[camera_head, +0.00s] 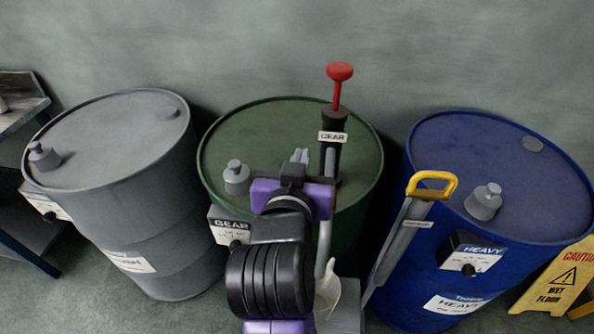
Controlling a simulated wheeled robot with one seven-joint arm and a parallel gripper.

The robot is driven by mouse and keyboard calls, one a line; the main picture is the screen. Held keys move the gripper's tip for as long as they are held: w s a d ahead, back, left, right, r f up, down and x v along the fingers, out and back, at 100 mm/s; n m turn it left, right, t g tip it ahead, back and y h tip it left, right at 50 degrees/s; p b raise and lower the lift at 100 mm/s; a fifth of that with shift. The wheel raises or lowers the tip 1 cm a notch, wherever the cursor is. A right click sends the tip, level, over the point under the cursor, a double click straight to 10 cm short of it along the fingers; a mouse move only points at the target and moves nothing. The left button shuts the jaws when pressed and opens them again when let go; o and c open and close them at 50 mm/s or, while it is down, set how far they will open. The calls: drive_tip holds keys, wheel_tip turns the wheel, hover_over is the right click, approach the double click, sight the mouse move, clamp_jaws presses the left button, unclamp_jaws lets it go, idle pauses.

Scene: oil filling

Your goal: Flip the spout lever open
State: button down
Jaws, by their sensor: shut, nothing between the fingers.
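My gripper (300,156) is shut and empty, over the top of the green drum (265,125) in the middle. Its fingertips are just left of the black hand pump, marked GEAR (333,138), with a red knob (340,72) raised on its rod. I cannot tell whether the fingers touch anything. A grey spout-like cap (236,176) stands on the drum's left front, left of my wrist. A grey tube runs down the drum's front to a pale curved piece (327,290), partly behind my arm. I cannot make out a spout lever; my arm hides part of the drum front.
A grey drum (110,140) stands left and a blue drum (490,160) right, marked HEAVY. A yellow-handled pump (432,185) leans in front of the blue drum. A yellow wet-floor sign (556,285) is at the right edge. A shelf is at the left edge, a wall behind.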

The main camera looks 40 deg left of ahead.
drive_tip(key=shift+s+d+f, duration=0.1)
drive_tip(key=shift+s+f, duration=0.05)
drive_tip(key=shift+f, duration=0.45)
drive_tip(key=shift+s+d+f, duration=0.1)
drive_tip(key=shift+s+f, duration=0.1)
drive_tip(key=shift+f, duration=0.4)
drive_tip(key=shift+s+d+f, duration=0.1)
drive_tip(key=shift+s+f, duration=0.05)
drive_tip(key=shift+f, duration=0.45)
